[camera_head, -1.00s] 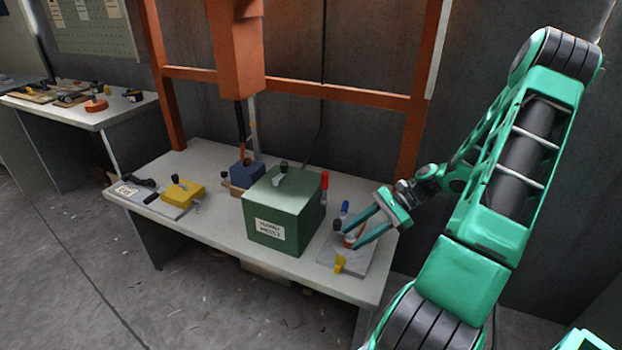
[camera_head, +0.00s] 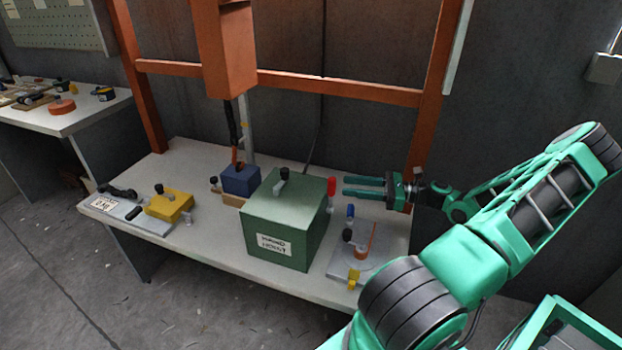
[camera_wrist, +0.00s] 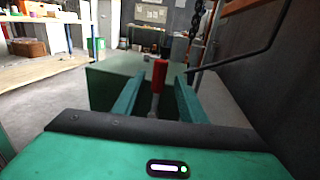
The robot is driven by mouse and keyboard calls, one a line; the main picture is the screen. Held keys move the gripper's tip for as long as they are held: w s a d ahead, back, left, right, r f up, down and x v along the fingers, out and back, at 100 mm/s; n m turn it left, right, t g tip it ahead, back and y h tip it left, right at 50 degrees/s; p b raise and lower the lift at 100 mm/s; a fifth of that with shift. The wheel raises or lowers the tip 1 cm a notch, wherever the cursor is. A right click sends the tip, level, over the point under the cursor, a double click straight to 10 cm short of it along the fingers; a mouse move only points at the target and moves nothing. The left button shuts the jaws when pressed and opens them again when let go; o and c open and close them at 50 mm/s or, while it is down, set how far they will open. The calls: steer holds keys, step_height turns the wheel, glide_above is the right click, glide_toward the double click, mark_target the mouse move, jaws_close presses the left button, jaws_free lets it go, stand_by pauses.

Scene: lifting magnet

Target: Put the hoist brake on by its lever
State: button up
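A lever with a red handle (camera_head: 331,186) stands upright at the right side of the green box (camera_head: 275,217), which has a white label on its front. My gripper (camera_head: 344,186) is level at the right of this lever, its fingertips pointing left at the red handle, with a small gap between them. Its two fingers are parallel and apart. In the wrist view the red handle (camera_wrist: 159,72) stands in line with the space between my open fingers (camera_wrist: 158,88), and neither finger visibly presses on it.
A plate with a blue-tipped lever (camera_head: 350,211), a black knob and a yellow part lies below my gripper. A blue block (camera_head: 240,180) under the orange column (camera_head: 223,50) and a yellow block (camera_head: 169,204) stand left of the box. An orange frame post (camera_head: 436,80) rises behind my gripper.

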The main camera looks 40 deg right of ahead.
mark_target(319, 189)
steer(key=x, duration=1)
steer(key=shift+w+a, duration=0.2)
steer(key=shift+w, duration=0.05)
jaws_close()
